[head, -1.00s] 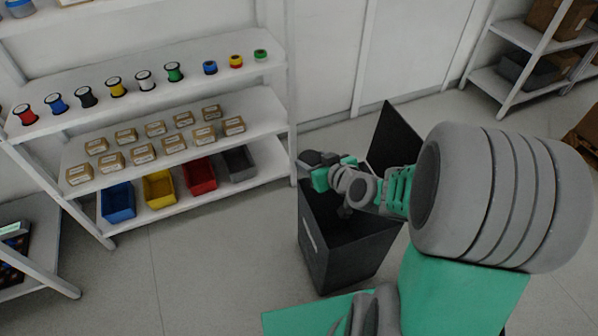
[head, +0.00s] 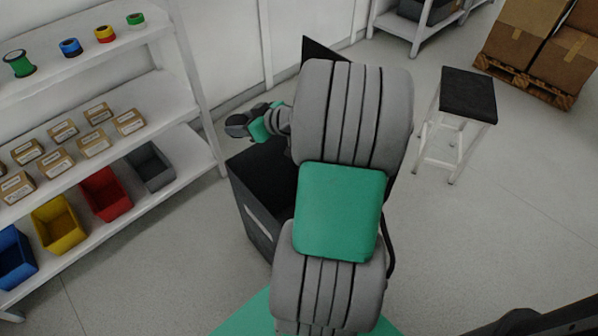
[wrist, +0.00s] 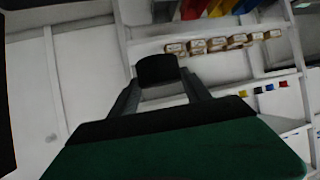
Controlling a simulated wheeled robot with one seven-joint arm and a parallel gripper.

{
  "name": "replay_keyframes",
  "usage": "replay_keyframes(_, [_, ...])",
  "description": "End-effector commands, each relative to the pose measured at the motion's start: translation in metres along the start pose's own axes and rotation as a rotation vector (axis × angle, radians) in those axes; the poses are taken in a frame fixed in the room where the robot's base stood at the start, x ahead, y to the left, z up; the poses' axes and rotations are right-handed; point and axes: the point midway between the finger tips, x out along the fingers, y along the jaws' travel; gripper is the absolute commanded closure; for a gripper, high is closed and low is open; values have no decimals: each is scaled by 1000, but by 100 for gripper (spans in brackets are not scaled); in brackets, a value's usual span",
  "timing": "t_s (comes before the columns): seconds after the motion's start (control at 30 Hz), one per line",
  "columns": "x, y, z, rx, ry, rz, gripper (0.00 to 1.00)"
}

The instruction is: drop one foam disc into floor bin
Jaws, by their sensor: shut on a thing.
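My gripper (wrist: 158,85) is shut on a dark foam disc (wrist: 158,69), which sits between the two fingertips in the wrist view. In the head view my gripper (head: 238,124) shows small at the far end of my arm, and the disc cannot be told apart from the dark fingers there. The black floor bin (head: 251,218) stands on the floor with its lid (head: 318,50) raised. My gripper appears above the bin's far left side in the picture. My arm hides much of the bin's opening and right side.
A white shelf (head: 150,94) at the left holds spools, tape rolls, small boxes and coloured bins. A black-topped stool (head: 467,95) stands to the right. Cartons (head: 525,35) on a pallet are at the far right. The floor between bin and stool is clear.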

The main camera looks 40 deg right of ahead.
Motion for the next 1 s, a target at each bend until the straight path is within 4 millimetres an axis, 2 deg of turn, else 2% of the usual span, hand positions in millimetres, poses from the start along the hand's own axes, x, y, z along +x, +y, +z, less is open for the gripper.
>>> replay_keyframes(0.03, [10,22,46,6,0,12,100])
replay_keyframes(0.2, [-4,75,120,10,0,18,100])
replay_keyframes(0.3, [-16,95,152,9,1,17,100])
replay_keyframes(0.4, [-26,106,169,8,-1,15,100])
replay_keyframes(0.57, [-32,110,176,7,0,12,100])
replay_keyframes(1.0, [-6,110,222,9,-1,12,100])
